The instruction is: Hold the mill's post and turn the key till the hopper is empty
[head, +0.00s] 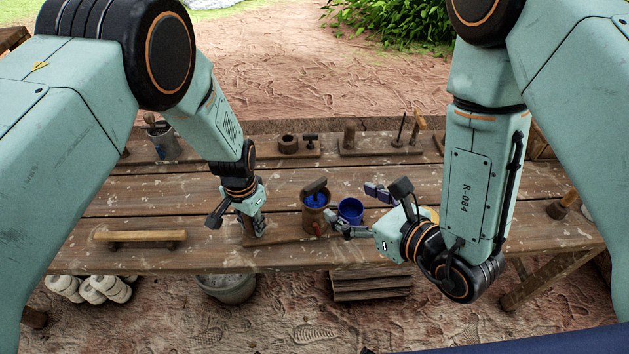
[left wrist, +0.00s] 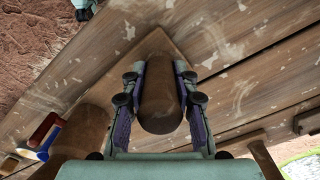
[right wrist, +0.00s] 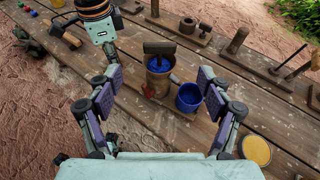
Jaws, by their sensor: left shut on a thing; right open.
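The mill (head: 314,215) is a brown cylinder on a plank, its open hopper showing blue material (head: 316,199). A small red key (head: 317,229) shows low on its near side. My left gripper (head: 257,228) is shut on the brown upright post (left wrist: 160,95) left of the mill; the left wrist view shows fingers on both sides. My right gripper (head: 355,207) is open and empty, at the right of the mill. In the right wrist view, the mill (right wrist: 158,84) and red key (right wrist: 147,90) appear between its spread fingers, apart from them.
A blue cup (right wrist: 189,97) stands just right of the mill. A yellow-filled dish (right wrist: 256,150) is farther right. Wooden stands with tools (head: 360,147) line the table's back. A wooden bar (head: 140,237) lies at front left. A grey bucket (head: 229,287) stands below the table.

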